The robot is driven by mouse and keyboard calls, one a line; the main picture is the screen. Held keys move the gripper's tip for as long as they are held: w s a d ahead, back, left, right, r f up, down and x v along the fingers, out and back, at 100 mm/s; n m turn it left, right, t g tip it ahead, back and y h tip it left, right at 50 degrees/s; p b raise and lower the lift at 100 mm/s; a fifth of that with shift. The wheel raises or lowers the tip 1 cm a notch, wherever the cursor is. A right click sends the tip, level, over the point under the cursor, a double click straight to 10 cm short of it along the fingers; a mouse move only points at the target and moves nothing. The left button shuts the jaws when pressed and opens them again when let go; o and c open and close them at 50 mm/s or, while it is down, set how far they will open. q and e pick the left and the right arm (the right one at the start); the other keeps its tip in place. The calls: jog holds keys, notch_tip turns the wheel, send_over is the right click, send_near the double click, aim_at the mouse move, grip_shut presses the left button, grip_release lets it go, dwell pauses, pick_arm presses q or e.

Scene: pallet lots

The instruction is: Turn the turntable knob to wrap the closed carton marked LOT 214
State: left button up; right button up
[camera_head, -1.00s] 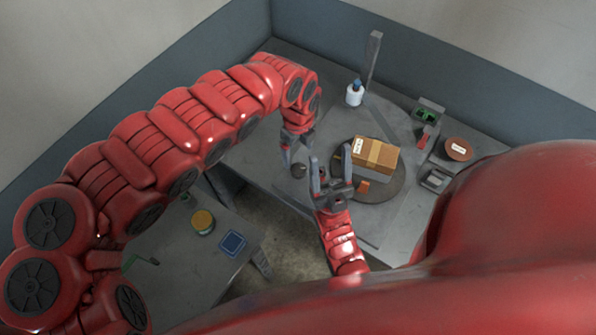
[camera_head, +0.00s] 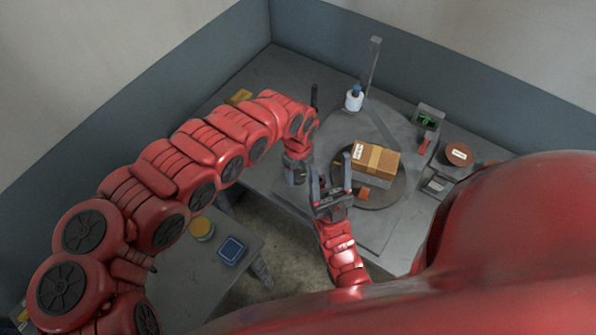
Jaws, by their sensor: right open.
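The brown carton (camera_head: 376,159), closed with a tape strip and with a small white label too small to read, sits on the round dark turntable (camera_head: 388,197). My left gripper (camera_head: 296,178) points down at the bench left of the turntable. The dark round knob is not visible now; the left gripper covers the place where it showed, and I cannot tell whether the jaws touch it. My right gripper (camera_head: 331,178) is open and empty, its fingers pointing up the picture, in front of the turntable's left edge.
A grey post (camera_head: 373,65) and a white bottle with blue top (camera_head: 354,99) stand behind. A green-screened box (camera_head: 428,117), a brown round item (camera_head: 458,154) and a grey device (camera_head: 436,185) lie right. A lower table holds a yellow tin (camera_head: 202,228) and blue item (camera_head: 232,249).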

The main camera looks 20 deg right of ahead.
pick_arm(q)
jog(key=c, duration=0.9)
jog(key=shift+n, duration=0.3)
jog(key=n+b, duration=0.1)
jog(key=n, duration=0.2)
jog(key=shift+n, duration=0.4)
jog(key=n+b, duration=0.1)
jog(key=n, duration=1.1)
jog(key=shift+n+b, duration=0.3)
jog(key=shift+b, duration=0.05)
jog(key=n, duration=0.3)
jog(key=shift+n, duration=2.3)
